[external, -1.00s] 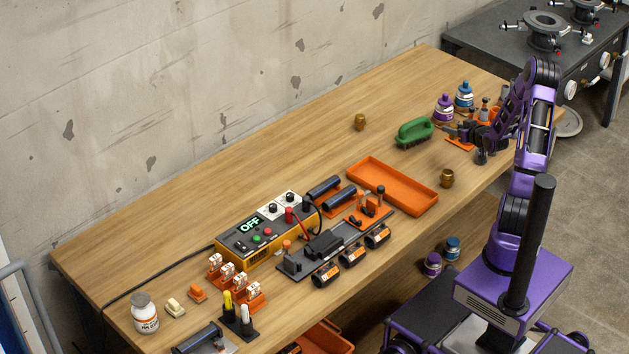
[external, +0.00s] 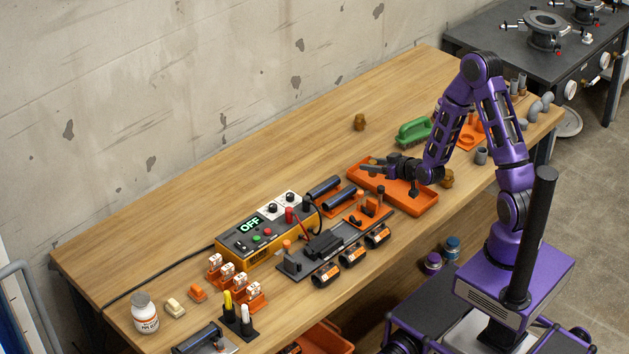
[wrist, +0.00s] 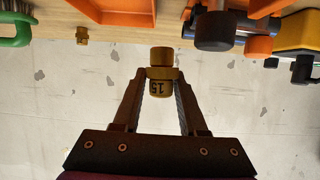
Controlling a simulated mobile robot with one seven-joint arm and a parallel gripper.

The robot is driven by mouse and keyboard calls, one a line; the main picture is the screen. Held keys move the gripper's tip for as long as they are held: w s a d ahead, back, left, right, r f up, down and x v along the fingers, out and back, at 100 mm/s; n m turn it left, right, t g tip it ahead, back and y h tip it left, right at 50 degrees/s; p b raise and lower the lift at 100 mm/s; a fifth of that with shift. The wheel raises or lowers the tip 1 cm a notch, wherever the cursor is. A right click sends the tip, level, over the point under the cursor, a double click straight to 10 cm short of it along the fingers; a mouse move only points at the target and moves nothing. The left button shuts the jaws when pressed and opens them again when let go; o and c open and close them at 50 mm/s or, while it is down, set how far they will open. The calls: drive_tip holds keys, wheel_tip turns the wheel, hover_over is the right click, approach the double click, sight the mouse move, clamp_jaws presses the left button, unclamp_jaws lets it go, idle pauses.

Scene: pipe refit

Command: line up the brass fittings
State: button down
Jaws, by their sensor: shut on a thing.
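My gripper (external: 367,169) is shut on a brass fitting (wrist: 160,82) marked 15, seen between the fingertips in the wrist view. In the external view it is above the left part of the orange tray (external: 412,210); how high above cannot be told. A second brass fitting (external: 359,122) stands on the bench behind the tray and also shows small in the wrist view (wrist: 82,35). A third brass fitting (external: 447,179) stands at the tray's right end, partly hidden by my arm.
A grey pipe piece (external: 481,156) stands to the right near the front edge. A tester reading OFF (external: 262,230) and a black rack stand left of the tray. The back of the bench is mostly clear.

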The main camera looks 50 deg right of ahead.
drive_tip(key=shift+s+a+f, duration=0.1)
drive_tip(key=shift+s+a, duration=0.1)
drive_tip(key=shift+a, duration=0.9)
drive_tip(key=w+a+r+n+g+y, duration=0.1)
drive_tip(key=w+a+r+n+y, duration=0.25)
drive_tip(key=w, duration=0.45)
drive_tip(key=w+a+r+n+g+y, duration=0.1)
drive_tip(key=w+a+r+n+y, duration=0.15)
drive_tip(key=w+a+y, duration=0.4)
drive_tip(key=shift+w+a+f+n+g+y+b, duration=0.15)
drive_tip(key=shift+w+f+n+g+y+b, duration=0.2)
drive_tip(key=shift+w+f+n+g+b, duration=1.25)
drive_tip(key=shift+w+a+f+n+g+y+b, duration=0.15)
drive_tip(key=shift+w+f+n+g+y, duration=0.35)
drive_tip(key=shift+f, duration=2.15)
drive_tip(key=shift+w+a+f+n+g+y+b, duration=0.25)
drive_tip(key=shift+w+f+n+g+b, duration=0.75)
drive_tip(key=shift+f, duration=1.15)
drive_tip(key=shift+w+f, duration=0.25)
drive_tip(key=shift+f, duration=0.35)
